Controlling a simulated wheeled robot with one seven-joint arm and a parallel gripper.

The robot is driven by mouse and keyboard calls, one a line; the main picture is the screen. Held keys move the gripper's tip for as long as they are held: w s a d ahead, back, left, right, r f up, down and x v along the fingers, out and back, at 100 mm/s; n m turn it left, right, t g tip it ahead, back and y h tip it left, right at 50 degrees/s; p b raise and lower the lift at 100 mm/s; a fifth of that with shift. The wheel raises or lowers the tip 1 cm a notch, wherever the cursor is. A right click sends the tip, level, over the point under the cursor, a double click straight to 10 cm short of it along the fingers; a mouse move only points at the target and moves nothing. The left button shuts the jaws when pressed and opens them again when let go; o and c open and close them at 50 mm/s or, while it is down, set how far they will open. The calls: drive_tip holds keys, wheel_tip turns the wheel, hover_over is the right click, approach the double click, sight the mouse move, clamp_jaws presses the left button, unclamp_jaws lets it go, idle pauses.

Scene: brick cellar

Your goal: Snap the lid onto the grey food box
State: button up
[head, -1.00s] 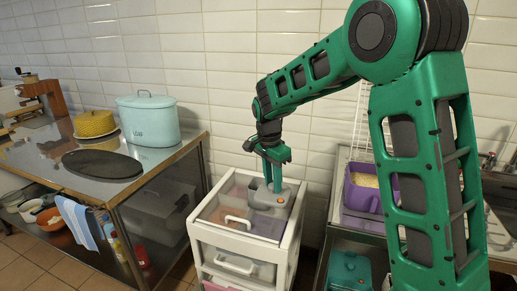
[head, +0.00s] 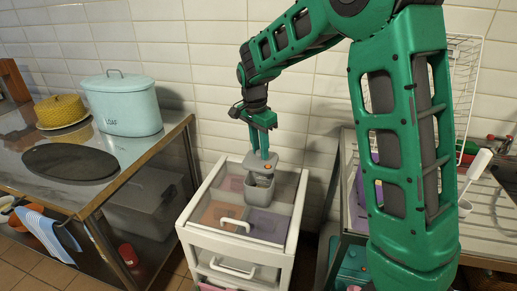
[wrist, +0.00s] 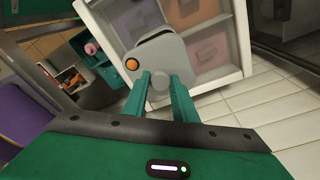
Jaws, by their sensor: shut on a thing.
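The grey food box (head: 259,192) stands on top of a white drawer cart in the head view. The grey lid (head: 252,165), with an orange button, is over the box's rear part. The box's opening partly shows in front of it, so the lid is not squarely on the box. I cannot tell whether they touch. My gripper (head: 264,157) points down, shut on the lid's round knob. In the wrist view, my gripper (wrist: 160,88) holds the knob in the middle of the lid (wrist: 172,62). A dark slit of opening shows beyond the lid's edge.
The white cart (head: 297,205) has a clear top over coloured compartments. A metal table (head: 165,140) at left carries a pale blue loaf tin (head: 124,108), a dark oval board (head: 70,160) and a yellow dome (head: 61,111). A sink counter is at right; the tiled wall is close behind.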

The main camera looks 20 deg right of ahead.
sight(259, 160)
drive_tip(key=shift+a+f, duration=0.1)
drive_tip(key=shift+f, duration=0.05)
drive_tip(key=shift+s+f, duration=0.15)
drive_tip(key=shift+f, duration=2.9)
drive_tip(key=shift+a+f, duration=0.1)
drive_tip(key=shift+f, duration=0.05)
idle(0.5)
drive_tip(key=o, duration=1.6)
drive_tip(key=shift+r, duration=3.5)
drive_tip(key=shift+c, duration=0.7)
